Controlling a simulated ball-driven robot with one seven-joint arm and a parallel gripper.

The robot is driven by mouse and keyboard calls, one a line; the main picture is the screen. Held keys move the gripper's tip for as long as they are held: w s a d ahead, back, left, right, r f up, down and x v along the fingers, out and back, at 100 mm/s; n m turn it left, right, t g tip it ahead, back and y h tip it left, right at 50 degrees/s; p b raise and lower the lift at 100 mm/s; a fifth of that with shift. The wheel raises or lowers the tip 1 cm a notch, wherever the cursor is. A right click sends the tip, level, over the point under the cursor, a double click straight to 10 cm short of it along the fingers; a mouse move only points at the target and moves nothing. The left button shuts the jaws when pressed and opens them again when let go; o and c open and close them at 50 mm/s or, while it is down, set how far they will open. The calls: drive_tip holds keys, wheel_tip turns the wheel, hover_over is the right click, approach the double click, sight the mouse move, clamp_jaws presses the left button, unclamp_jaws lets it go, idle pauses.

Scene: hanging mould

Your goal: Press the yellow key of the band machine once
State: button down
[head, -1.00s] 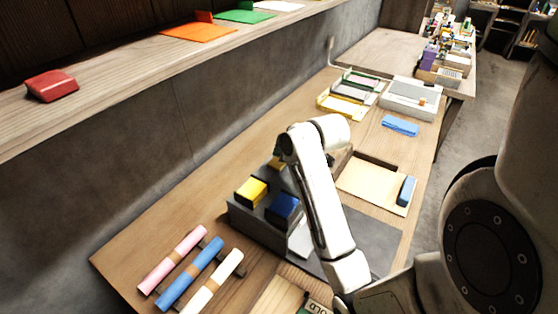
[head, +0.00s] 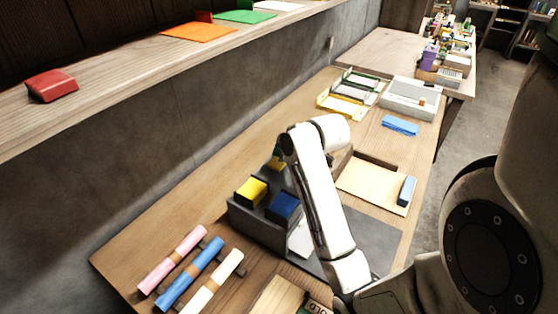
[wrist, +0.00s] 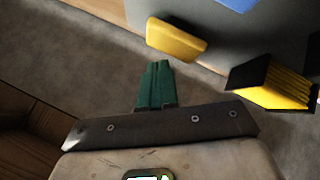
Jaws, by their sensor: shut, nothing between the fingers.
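The band machine (head: 250,226) is a dark grey block on the bench, with a yellow band roll (head: 251,190) and a blue band roll (head: 284,207) in black holders on top. In the wrist view the yellow key (wrist: 177,40) is a rounded yellow block just beyond my gripper (wrist: 157,66). The green fingers are shut and empty, their tips close to the key; I cannot tell whether they touch. The yellow roll (wrist: 285,88) lies to the right there, and a blue piece (wrist: 237,4) at the top edge.
Pink (head: 172,260), blue (head: 190,273) and cream (head: 212,284) rolls lie in front of the machine. A tan sheet (head: 368,184) and trays (head: 350,92) lie beyond it. A wall and shelf (head: 130,80) with a red block (head: 51,86) run along the left.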

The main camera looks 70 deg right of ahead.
drive_tip(key=shift+f, duration=0.1)
drive_tip(key=shift+f, duration=0.3)
drive_tip(key=shift+f+b, duration=0.55)
drive_tip(key=shift+f, duration=0.3)
idle(1.2)
drive_tip(key=shift+r, duration=0.1)
drive_tip(key=shift+r+p, duration=1.2)
drive_tip(key=shift+p, duration=0.05)
wheel_tip(320, 180, up, 5)
drive_tip(key=p, duration=0.5)
idle(0.5)
